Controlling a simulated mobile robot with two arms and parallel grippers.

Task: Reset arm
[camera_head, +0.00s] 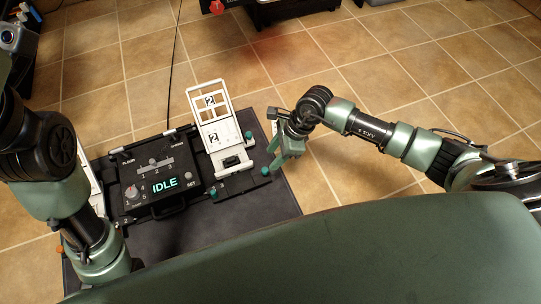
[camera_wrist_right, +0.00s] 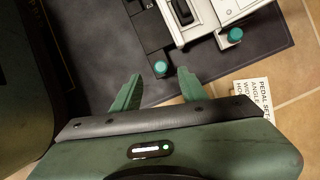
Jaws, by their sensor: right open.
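My right arm (camera_head: 400,137) reaches in from the right. My right gripper (camera_head: 275,145) is open and empty, just right of the white panel unit. In the right wrist view the two green fingers of my right gripper (camera_wrist_right: 159,76) stand apart with nothing held between them. My left arm (camera_head: 55,165) comes down along the left side; its gripper is hidden from view. A black control box (camera_head: 160,180) with a lit "IDLE" display sits on the dark table (camera_head: 225,240). The white panel unit (camera_head: 216,125), marked "2", stands right of the box.
Teal knobs (camera_head: 248,135) sit around the white unit; one teal knob (camera_wrist_right: 161,68) shows near my right fingertips in the wrist view. A white printed card (camera_wrist_right: 254,97) lies right of the gripper. Tiled floor (camera_head: 450,70) beyond the table is open.

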